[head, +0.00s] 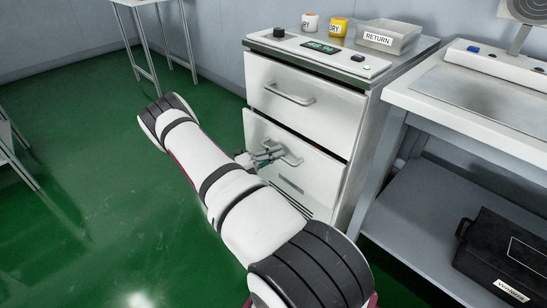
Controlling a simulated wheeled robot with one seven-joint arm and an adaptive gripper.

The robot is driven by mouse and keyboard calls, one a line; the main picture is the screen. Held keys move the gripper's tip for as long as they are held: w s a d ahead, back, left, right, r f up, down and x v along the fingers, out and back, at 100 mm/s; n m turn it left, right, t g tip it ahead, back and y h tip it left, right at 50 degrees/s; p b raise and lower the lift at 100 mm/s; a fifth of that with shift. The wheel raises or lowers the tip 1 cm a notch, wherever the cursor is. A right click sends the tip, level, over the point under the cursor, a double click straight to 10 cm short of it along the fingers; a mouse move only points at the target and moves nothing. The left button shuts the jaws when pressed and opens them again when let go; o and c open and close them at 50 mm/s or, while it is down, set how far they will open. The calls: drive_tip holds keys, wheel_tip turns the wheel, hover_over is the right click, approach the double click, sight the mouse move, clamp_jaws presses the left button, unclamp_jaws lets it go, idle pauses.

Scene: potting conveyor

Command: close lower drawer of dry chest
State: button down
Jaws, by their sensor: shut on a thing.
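The dry chest (367,113) is a white and grey cabinet with two drawers. Its lower drawer (312,180) stands slightly out, with a dark gap along its top edge. The fingertips are small and partly hidden.
On the chest top are a control panel (321,48), two small labelled containers (310,23) (338,27) and a RETURN tray (388,37). A bench (440,104) stands close on the right, with a black case (500,255) on its lower shelf. Green floor (80,200) is clear at left.

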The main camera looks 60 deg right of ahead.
drive_tip(key=shift+s+d, duration=0.15)
drive_tip(key=shift+d, duration=0.6)
drive_tip(key=shift+s+d, duration=0.15)
drive_tip(key=shift+d, duration=0.55)
drive_tip(key=c, duration=1.7)
unclamp_jaws()
drive_tip(key=shift+d, duration=0.15)
drive_tip(key=shift+o, duration=0.2)
approach(285, 149)
drive_tip(key=v, duration=0.3)
drive_tip(key=shift+s, duration=0.1)
